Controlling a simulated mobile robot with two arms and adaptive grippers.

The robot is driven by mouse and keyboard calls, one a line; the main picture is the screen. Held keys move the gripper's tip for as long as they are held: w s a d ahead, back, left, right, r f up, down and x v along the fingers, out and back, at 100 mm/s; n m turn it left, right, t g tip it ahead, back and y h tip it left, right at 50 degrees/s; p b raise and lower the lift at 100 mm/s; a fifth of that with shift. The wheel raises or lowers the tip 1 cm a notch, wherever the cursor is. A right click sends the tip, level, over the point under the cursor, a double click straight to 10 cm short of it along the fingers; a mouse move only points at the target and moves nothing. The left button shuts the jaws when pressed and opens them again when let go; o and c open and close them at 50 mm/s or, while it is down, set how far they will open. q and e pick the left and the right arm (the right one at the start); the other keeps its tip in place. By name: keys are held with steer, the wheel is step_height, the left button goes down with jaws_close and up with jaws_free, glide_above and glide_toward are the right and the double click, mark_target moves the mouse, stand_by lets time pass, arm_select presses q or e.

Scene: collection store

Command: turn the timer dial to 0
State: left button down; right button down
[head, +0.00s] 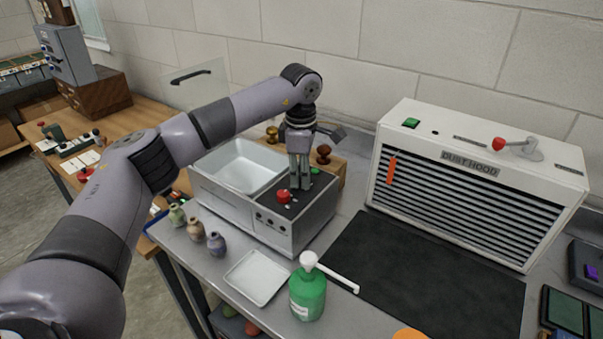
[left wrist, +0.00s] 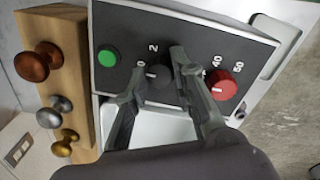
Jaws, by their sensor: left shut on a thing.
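In the left wrist view, a black dial (left wrist: 160,84) sits on a dark panel (left wrist: 203,33) with white markings; a 2 shows above it. It appears to be the timer dial. My left gripper (left wrist: 158,68) is shut on this dial, one finger on each side. The fingers hide part of the dial and some markings, so its exact setting cannot be read. In the head view, my left gripper (head: 300,186) points down onto the top panel of the metal basin unit (head: 318,212); the dial is hidden there. My right gripper is not in view.
A wooden block with knobs (left wrist: 85,85) stands close by. A green bottle (head: 308,296), white tray (head: 257,277), small jars (head: 196,231) and dust hood (head: 470,190) surround the unit.

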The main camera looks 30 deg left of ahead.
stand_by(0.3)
arm_select(q)
steer(key=c, duration=1.3)
jaws_free()
steer(key=shift+c, duration=0.2)
steer(key=shift+r, duration=0.5)
step_height(320, 180, up, 11)
steer(key=shift+s, duration=0.3)
steer(key=shift+d, duration=0.1)
